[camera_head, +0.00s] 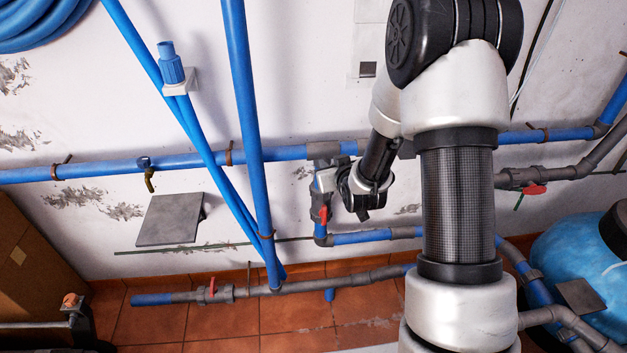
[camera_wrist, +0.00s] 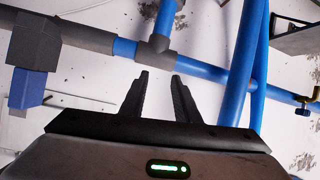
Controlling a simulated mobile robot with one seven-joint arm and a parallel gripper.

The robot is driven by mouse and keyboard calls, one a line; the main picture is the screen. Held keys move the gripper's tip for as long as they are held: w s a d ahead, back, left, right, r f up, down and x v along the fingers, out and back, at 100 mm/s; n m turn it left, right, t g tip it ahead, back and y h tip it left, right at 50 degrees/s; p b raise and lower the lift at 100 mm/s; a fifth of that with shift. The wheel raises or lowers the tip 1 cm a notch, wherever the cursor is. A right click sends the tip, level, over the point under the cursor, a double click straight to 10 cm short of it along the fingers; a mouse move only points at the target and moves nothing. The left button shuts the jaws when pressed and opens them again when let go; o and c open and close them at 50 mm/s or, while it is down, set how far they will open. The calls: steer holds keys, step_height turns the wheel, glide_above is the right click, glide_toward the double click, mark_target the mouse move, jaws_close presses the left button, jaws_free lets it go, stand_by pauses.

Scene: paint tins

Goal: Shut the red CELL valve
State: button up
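Three red valve handles show in the head view. One red handle (camera_head: 323,214) is on a grey valve in a short vertical pipe, just left of my gripper. Another red handle (camera_head: 212,287) is on the low horizontal pipe at the lower left. A third red handle (camera_head: 535,190) is on the grey pipe at the right. I can read no CELL label, so I cannot tell which is the CELL valve. My gripper (camera_wrist: 160,77) is open and empty, its fingers apart in front of a grey pipe tee (camera_wrist: 155,47). No red handle shows in the wrist view.
Blue pipes (camera_head: 245,120) cross the wall left of my arm. A grey box (camera_head: 170,219) juts out from the wall. A blue tank (camera_head: 575,255) stands at the right. A brown cabinet (camera_head: 35,265) stands at the left. Tiled floor (camera_head: 155,322) lies below.

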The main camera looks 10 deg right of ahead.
step_height(320, 180, down, 19)
steer(key=s+t+b, duration=0.2)
steer(key=b, duration=0.3)
steer(key=m+t+h+b, duration=0.1)
steer(key=m+t+b, duration=0.1)
steer(key=t+b, duration=0.15)
glide_toward(325, 215)
steer(key=shift+g, duration=0.25)
steer(key=w+b, duration=0.2)
steer(key=w, duration=0.2)
steer(key=w+b, duration=0.1)
steer(key=w, duration=0.4)
steer(key=shift+w+r+b, duration=0.2)
steer(key=shift+b, duration=0.2)
jaws_close()
